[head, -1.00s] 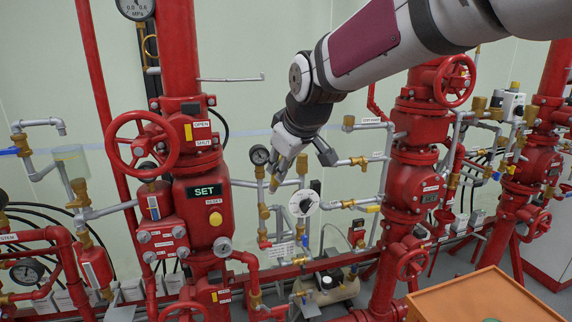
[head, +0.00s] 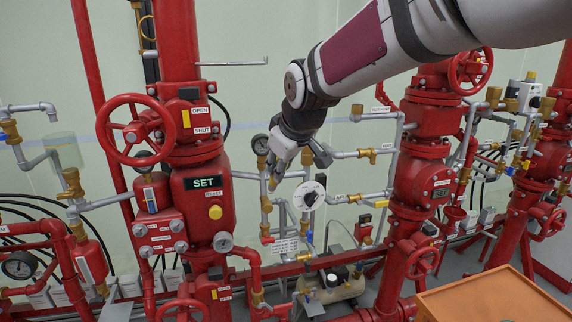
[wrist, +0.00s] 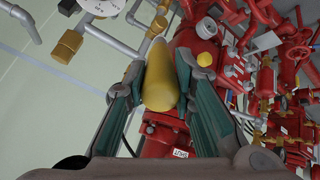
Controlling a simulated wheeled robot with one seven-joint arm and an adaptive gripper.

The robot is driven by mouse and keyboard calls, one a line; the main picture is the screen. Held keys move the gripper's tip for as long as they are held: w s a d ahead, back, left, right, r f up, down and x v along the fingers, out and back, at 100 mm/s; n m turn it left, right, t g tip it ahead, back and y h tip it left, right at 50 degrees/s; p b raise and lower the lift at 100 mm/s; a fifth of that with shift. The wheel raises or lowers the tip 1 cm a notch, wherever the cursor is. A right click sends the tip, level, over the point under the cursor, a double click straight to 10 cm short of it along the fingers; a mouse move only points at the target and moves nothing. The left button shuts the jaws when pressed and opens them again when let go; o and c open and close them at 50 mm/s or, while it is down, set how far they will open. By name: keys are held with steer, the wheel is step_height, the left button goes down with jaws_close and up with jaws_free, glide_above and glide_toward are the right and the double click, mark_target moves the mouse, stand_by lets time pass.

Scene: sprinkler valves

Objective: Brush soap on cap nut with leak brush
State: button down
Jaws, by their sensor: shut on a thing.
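My gripper (head: 295,172) is in front of the pipework between the two red valve columns, just above a round white dial (head: 309,196). It is shut on a smooth, tapered yellow-tan piece, which I take to be the leak brush (wrist: 160,85). In the wrist view the piece lies between both fingers. Its bristles cannot be made out. Several brass fittings are close by, including a hex-shaped one (wrist: 67,43) at upper left in the wrist view. I cannot tell which is the cap nut, or whether the brush touches any fitting.
A red valve column with a SET sign (head: 203,183) and handwheel (head: 137,130) stands left. Another red column (head: 418,185) stands right. Grey pipes (head: 350,155) run between them. A small compressor (head: 335,285) is below, and an orange-topped table (head: 475,298) at lower right.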

steer(key=shift+w+r+b+x, duration=0.15)
steer(key=shift+b+x, duration=0.45)
steer(key=shift+x, duration=0.5)
steer(key=shift+w+r+b+x, duration=0.15)
steer(key=shift+b+x, duration=0.4)
steer(key=shift+x, duration=0.55)
steer(key=shift+w+f+b+x, duration=0.1)
steer(key=shift+b+x, duration=0.5)
steer(key=shift+x, duration=0.5)
steer(key=shift+d+r, duration=0.1)
steer(key=shift+r, duration=0.1)
steer(key=shift+s, duration=0.1)
steer(key=s+f+p+v, duration=0.1)
steer(key=p+v, duration=0.7)
steer(key=v, duration=0.6)
steer(key=shift+s, duration=0.3)
steer(key=shift+f, duration=0.1)
